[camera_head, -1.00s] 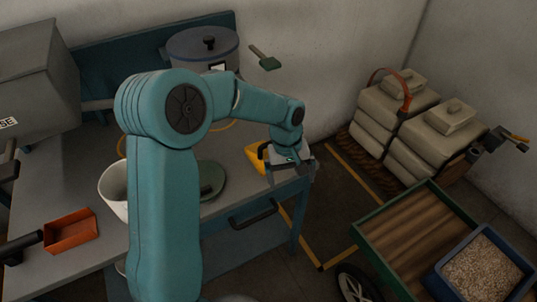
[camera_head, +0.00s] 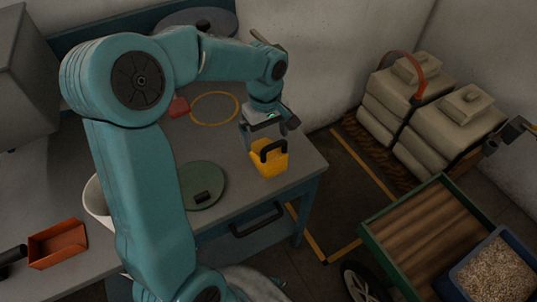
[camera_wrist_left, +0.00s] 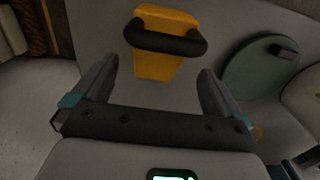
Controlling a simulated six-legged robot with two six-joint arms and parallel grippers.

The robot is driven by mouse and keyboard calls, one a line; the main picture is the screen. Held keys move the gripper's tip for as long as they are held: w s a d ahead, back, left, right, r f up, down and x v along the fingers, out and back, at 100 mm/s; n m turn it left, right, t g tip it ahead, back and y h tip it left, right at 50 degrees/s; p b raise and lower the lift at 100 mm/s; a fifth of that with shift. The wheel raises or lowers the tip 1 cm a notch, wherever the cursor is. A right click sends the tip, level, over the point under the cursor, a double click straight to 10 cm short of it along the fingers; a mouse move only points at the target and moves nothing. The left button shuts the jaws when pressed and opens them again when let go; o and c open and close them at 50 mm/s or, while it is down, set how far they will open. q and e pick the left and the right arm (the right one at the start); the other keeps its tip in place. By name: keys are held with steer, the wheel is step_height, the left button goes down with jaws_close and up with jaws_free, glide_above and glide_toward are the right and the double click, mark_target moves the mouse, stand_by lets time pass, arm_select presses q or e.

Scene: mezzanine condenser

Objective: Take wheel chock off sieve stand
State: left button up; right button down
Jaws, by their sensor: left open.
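The wheel chock (camera_head: 270,177) is a yellow block with a black handle. It stands on the grey top of the blue bench (camera_head: 300,178), near its right end; I take this bench to be the sieve stand. My left gripper (camera_head: 265,128) is open and empty, just above and behind the chock in the head view. In the left wrist view the chock (camera_wrist_left: 158,64) lies ahead between the two spread fingers (camera_wrist_left: 158,70), with its handle across it. They look apart from it.
A green disc (camera_head: 212,172) with a dark knob, a yellow ring (camera_head: 235,118), a white bucket (camera_head: 96,200) and an orange tray (camera_head: 58,245) are on or by the bench. A green-rimmed cart (camera_head: 368,232) and stacked sacks (camera_head: 440,122) stand right. The bench corner right of the chock is clear.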

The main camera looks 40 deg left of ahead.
arm_select(q)
steer(key=shift+s+f, duration=0.1)
steer(key=shift+f, duration=0.65)
steer(key=shift+s+f, duration=0.15)
steer(key=shift+f, duration=0.4)
steer(key=f, duration=0.4)
steer(key=shift+w+d, duration=0.15)
steer(key=shift+w, duration=0.1)
steer(key=shift+f, duration=0.5)
steer(key=c, duration=1.2)
steer(key=shift+c, duration=0.2)
arm_select(e)
steer(key=shift+s+d+f, duration=0.1)
steer(key=shift+s+d, duration=0.05)
steer(key=shift+s, duration=0.1)
arm_select(q)
steer(key=shift+r, duration=0.1)
